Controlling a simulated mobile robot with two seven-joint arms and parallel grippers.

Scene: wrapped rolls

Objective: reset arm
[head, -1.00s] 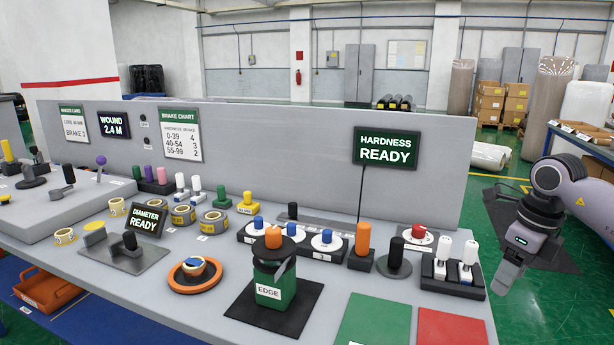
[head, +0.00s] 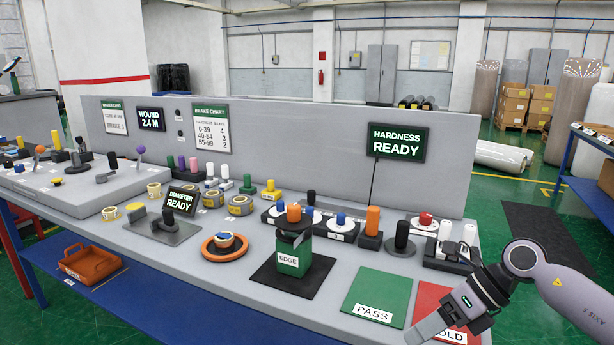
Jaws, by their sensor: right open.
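My right gripper (head: 420,331) comes in from the lower right, its arm bent at a pale joint. It is open and nothing shows between its fingers. In the picture it overlaps the red HOLD pad (head: 432,292) at the table's front right; whether it touches cannot be told. The green PASS pad (head: 376,296) lies just left of it. My left gripper is out of view.
On the grey bench are a green EDGE stand (head: 293,263), an orange ring with a roll (head: 224,245), and a black post (head: 402,236). White-topped items stand in a black holder (head: 448,262). An orange tray (head: 92,264) sits on the lower shelf. Green floor lies beyond the right end.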

